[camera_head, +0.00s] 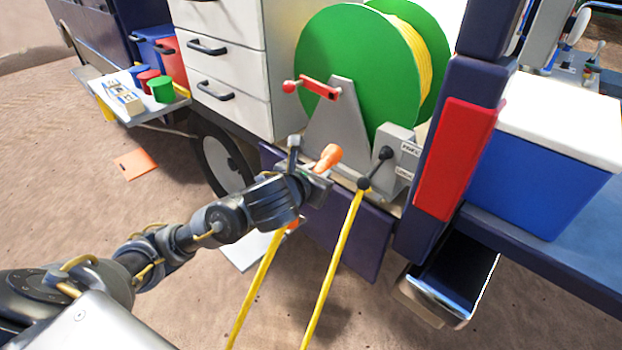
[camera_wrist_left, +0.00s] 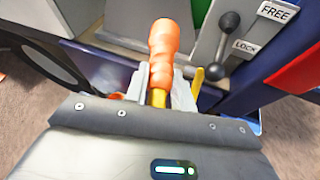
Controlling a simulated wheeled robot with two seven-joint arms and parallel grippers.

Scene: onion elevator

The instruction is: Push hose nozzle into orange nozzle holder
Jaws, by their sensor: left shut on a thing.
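My left gripper (camera_head: 314,180) is in front of the vehicle's side, below the hose reel. It is shut on the orange hose nozzle (camera_head: 328,157), whose rounded end sticks up beyond the fingers. In the left wrist view the ribbed orange nozzle (camera_wrist_left: 162,58) stands out between the fingers (camera_wrist_left: 160,90), with a yellow part at its base. A yellow hose (camera_head: 258,285) hangs below the gripper. I cannot make out a separate orange nozzle holder. My right gripper is out of view.
A green hose reel (camera_head: 350,65) with a red crank stands behind the gripper. A black-knobbed lever (camera_head: 375,168) beside FREE and LOCK labels is close right. White drawers (camera_head: 225,95) are left; a blue cooler (camera_head: 535,185) is right. An orange sheet (camera_head: 137,163) lies on the ground.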

